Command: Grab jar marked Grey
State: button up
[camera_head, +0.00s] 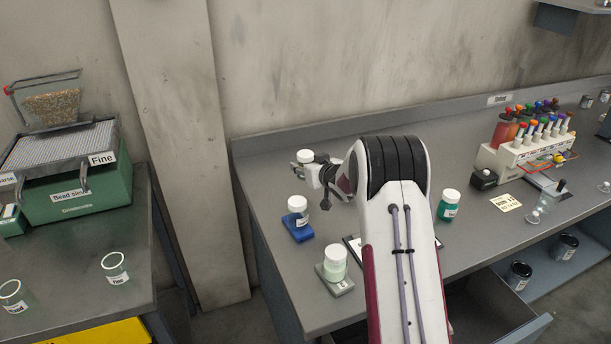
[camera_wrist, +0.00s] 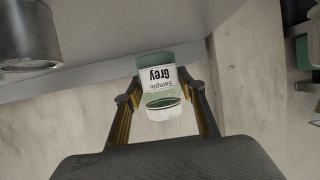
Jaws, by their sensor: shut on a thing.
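The jar marked Grey (camera_wrist: 157,80) is in the wrist view, between my two fingers. Its label reads "Sample Grey" upside down, and it has a white lid and a greenish body. My gripper (camera_wrist: 162,100) is shut on it, with a finger on each side. In the head view my gripper (camera_head: 318,172) is at the far left of the bench, partly hidden by my arm. A white lid of the held jar (camera_head: 305,156) shows there at the fingers.
A rack of coloured tubes (camera_head: 520,150) stands further right.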

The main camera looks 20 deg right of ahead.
aim_at(309, 157)
jog(key=shift+r, duration=1.55)
